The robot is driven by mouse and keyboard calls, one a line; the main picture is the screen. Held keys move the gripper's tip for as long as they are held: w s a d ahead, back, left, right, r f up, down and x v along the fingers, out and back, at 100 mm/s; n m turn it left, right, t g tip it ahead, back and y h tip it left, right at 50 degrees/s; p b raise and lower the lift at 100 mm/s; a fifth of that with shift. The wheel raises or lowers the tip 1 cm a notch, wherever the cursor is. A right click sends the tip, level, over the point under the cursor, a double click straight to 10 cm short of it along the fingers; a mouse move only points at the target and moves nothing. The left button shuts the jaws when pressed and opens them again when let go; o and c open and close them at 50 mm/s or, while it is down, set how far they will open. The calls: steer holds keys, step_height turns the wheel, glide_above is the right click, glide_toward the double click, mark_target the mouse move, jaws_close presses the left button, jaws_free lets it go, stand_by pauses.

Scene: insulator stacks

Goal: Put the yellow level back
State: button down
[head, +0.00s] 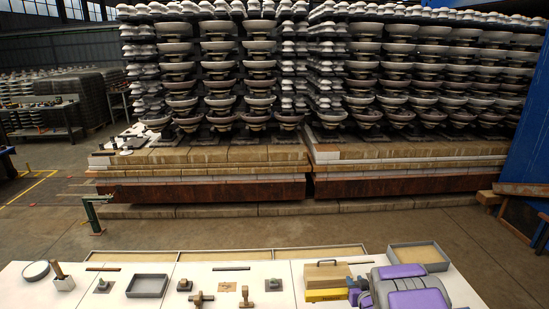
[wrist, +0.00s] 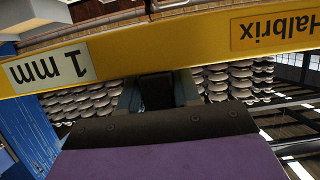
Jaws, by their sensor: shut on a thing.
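My gripper (head: 356,288) is shut on the yellow level (head: 325,296), near the front right of the white table in the head view. The level lies crosswise in front of a wooden box with a handle (head: 326,274). I cannot tell whether the level touches the table or the box. In the wrist view the yellow level (wrist: 190,45) spans the full width across the jaws (wrist: 157,92). Its upside-down labels read "1 mm" and "Halbrix". The gripped part of the level is partly hidden by my arm in the head view.
The white table (head: 214,281) carries several small tools and wooden blocks. A grey tray (head: 147,286) is left of the middle, and another grey tray (head: 418,255) stands behind my arm at the right. Tall insulator stacks (head: 217,70) stand beyond on a brick base.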

steer(key=a+r, duration=0.2)
steer(key=a, duration=0.1)
steer(key=s+a+r+b, duration=0.1)
steer(key=a+r, duration=0.2)
steer(key=a+r+b, duration=0.1)
steer(key=a+r, duration=0.1)
steer(key=a, duration=0.1)
steer(key=shift+s+a+r, duration=0.3)
steer(key=shift+a+r, duration=0.05)
steer(key=shift+r, duration=0.05)
steer(key=s+a+r+b, duration=0.1)
steer(key=s+a+r, duration=0.3)
steer(key=a, duration=0.2)
steer(key=shift+a, duration=0.3)
steer(key=shift+w, duration=0.1)
steer(key=shift+w+d+f+p, duration=0.75)
steer(key=shift+d+f, duration=1.75)
steer(key=shift+d, duration=0.75)
steer(key=shift+w+d+f+p, duration=0.8)
steer(key=shift+d+f, duration=1.65)
steer(key=shift+d, duration=0.75)
steer(key=shift+w+d+f+p, duration=0.6)
steer(key=shift+w+d+f, duration=0.3)
steer(key=shift+d+f, duration=2)
steer(key=shift+d+r, duration=0.3)
steer(key=shift+d, duration=0.05)
